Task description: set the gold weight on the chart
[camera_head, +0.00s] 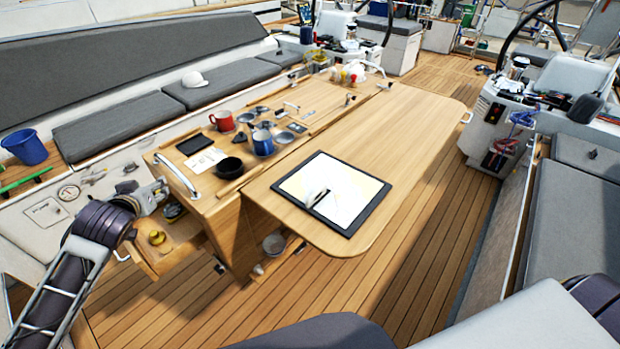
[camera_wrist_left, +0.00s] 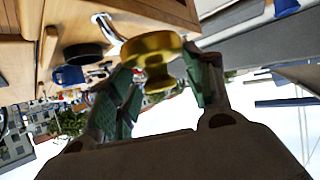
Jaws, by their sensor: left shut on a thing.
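My left gripper (camera_head: 162,192) is off the left end of the wooden table, near its rail. In the left wrist view, the green-padded fingers of the gripper (camera_wrist_left: 158,84) are shut on the gold weight (camera_wrist_left: 155,48), a round gold piece with a wide disc and a narrower neck. I cannot clearly make out the held weight in the head view. The chart (camera_head: 358,191) is a pale sheet on a black-edged board on the table's near right part, well apart from the gripper. My right gripper is not in view.
A metal rail (camera_head: 178,176) rises at the table's left end. A yellow item (camera_head: 157,238) is on a low wooden shelf. The bare tabletop (camera_head: 400,125) is clear.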

